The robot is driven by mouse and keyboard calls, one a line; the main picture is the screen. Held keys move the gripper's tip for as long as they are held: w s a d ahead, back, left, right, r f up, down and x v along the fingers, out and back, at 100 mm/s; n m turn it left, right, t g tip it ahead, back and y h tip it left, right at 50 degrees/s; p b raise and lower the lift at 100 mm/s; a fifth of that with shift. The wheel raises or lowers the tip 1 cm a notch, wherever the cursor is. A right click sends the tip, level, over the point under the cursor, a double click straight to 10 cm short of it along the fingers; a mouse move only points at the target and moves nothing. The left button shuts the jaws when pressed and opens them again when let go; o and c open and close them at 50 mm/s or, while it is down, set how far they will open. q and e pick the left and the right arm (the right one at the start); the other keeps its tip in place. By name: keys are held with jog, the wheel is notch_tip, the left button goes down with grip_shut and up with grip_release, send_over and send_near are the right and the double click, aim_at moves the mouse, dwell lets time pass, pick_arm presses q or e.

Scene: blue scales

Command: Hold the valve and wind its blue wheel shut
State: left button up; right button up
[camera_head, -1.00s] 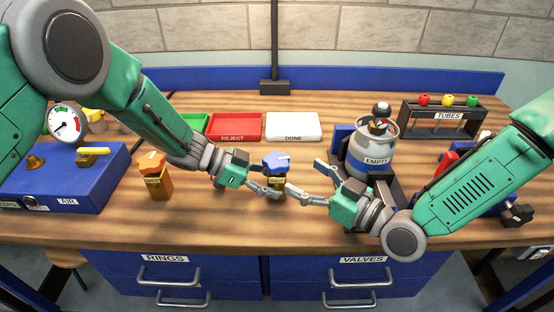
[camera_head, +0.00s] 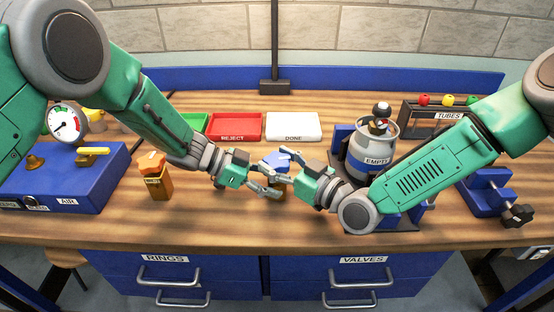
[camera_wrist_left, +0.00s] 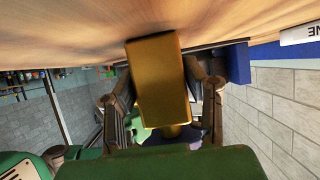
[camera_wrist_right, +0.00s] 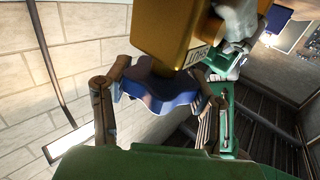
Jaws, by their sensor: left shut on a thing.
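The valve has a brass-yellow body (camera_head: 279,190) and a blue lobed wheel (camera_head: 278,158) on top; it stands upright near the middle of the bench, partly hidden by the grippers. My left gripper (camera_head: 268,191) is shut on the body from the left. In the left wrist view the body (camera_wrist_left: 160,85) sits between the fingers. My right gripper (camera_head: 268,173) reaches in from the right at wheel height. In the right wrist view its open fingers stand on either side of the blue wheel (camera_wrist_right: 160,92), close to it; I cannot tell whether they touch.
An orange-wheeled valve (camera_head: 154,180) stands to the left, beside a blue air box (camera_head: 60,185) with a gauge. A red reject tray (camera_head: 234,127) and white done tray (camera_head: 293,127) lie behind. A grey canister (camera_head: 374,155) stands to the right, close to my right arm.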

jog(key=shift+m+t+h, duration=0.3)
jog(key=shift+m+t, duration=0.1)
jog(key=m+t+h, duration=0.2)
jog(key=h, duration=0.1)
jog(key=shift+m+t+h, duration=0.4)
jog(key=m+t+h, duration=0.1)
jog(key=m+h, duration=0.1)
jog(key=h, duration=0.1)
jog(key=m+t+h, duration=0.1)
jog(key=m+h, duration=0.1)
jog(key=h, duration=0.1)
jog(key=shift+a+m, duration=0.1)
jog(key=shift+m, duration=0.2)
jog(key=m+h, duration=0.2)
jog(key=h, duration=0.1)
jog(key=m+h, duration=0.2)
jog(key=h, duration=0.2)
jog(key=shift+w+m+g+h, duration=0.1)
jog(key=shift+m+g+h, duration=0.8)
jog(key=shift+m+h, duration=1.35)
jog(key=shift+n+h, duration=0.25)
jog(key=shift+h, duration=0.2)
jog(key=o, duration=1.2)
